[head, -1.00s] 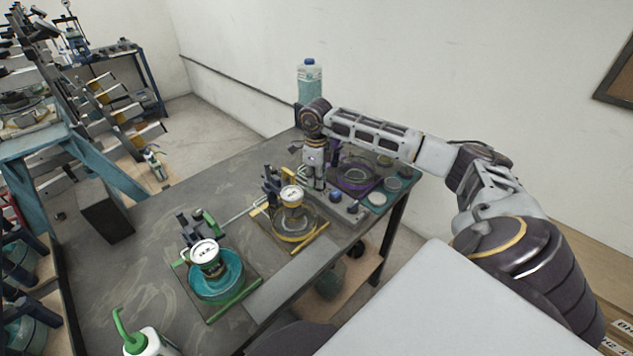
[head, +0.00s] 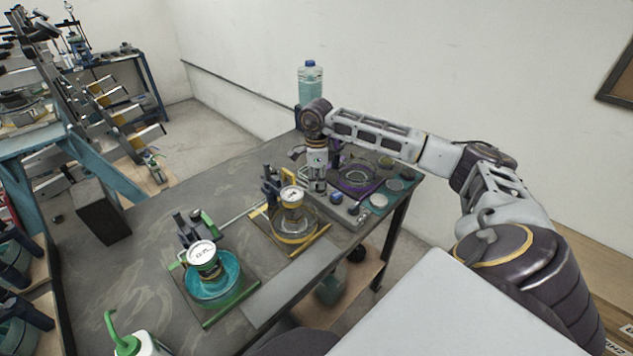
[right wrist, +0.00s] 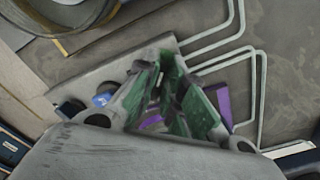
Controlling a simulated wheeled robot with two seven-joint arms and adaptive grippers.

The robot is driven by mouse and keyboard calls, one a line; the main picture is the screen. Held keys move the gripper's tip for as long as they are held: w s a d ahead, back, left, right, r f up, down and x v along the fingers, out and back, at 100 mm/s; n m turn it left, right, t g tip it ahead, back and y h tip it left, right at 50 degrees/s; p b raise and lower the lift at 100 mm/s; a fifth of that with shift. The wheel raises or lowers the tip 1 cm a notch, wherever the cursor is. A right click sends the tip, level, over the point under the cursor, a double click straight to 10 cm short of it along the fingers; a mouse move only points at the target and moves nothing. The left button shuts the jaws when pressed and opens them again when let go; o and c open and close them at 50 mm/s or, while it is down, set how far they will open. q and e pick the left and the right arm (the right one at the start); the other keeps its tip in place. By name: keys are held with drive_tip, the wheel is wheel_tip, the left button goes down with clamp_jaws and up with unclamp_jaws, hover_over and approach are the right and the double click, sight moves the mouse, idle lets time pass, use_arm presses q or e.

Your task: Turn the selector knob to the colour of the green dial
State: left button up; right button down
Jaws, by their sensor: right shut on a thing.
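The green dial (head: 202,253) is a round white-faced gauge on the green lever frame (head: 233,304), above a teal bowl, in the head view. My right gripper (head: 318,190) points straight down over the grey control box (head: 350,217) between the yellow and purple frames. In the right wrist view my right gripper (right wrist: 172,122) is shut, its fingers close together with green faces showing, low over the box's top. The selector knob is hidden between the fingers, so its pointing direction cannot be read. My left gripper is not in view.
A blue button (head: 336,196) and a dark button (head: 353,208) sit on the box beside my gripper. The yellow frame (head: 268,228) stands left, the purple frame (head: 372,188) right. A bottle (head: 311,82) stands behind my wrist.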

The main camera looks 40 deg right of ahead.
sight(317, 183)
drive_tip(key=shift+r, duration=0.1)
drive_tip(key=c, duration=1.5)
unclamp_jaws()
drive_tip(key=shift+r, duration=5.95)
